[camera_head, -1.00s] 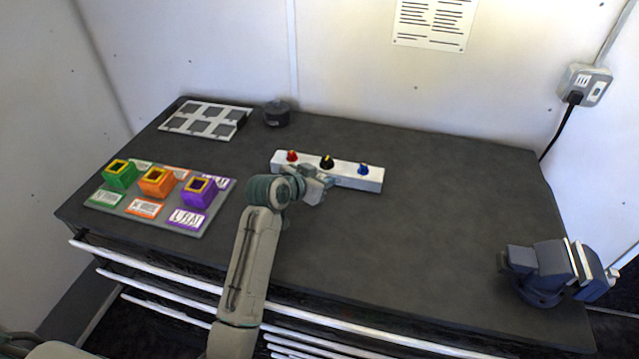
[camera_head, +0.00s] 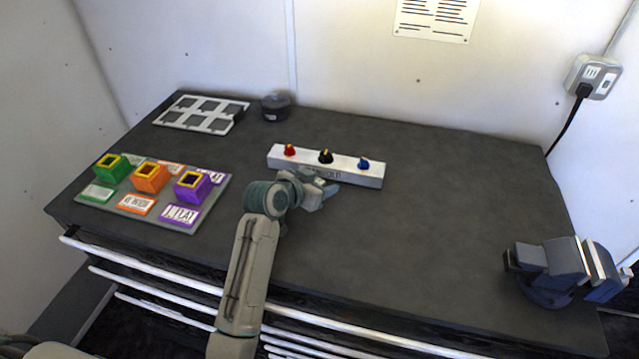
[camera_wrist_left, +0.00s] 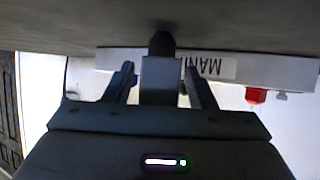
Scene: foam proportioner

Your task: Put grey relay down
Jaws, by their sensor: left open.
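My left gripper (camera_head: 322,190) is low over the table, just in front of the white switch box (camera_head: 350,174). In the left wrist view its two fingers (camera_wrist_left: 159,88) stand apart, one on each side of a grey block, the grey relay (camera_wrist_left: 160,78). A gap shows beside the relay. The relay's dark rounded end (camera_wrist_left: 161,43) points toward the tabletop; I cannot tell whether it touches. In the head view the relay is not clearly told apart from the gripper. My right gripper is not in view.
The box carries red, black and blue knobs. A board with green (camera_head: 112,168), orange (camera_head: 150,177) and purple (camera_head: 192,186) sockets lies left. A tray (camera_head: 163,117) and dark round container (camera_head: 276,107) stand behind. A blue vise (camera_head: 560,270) is right. The centre-right tabletop is clear.

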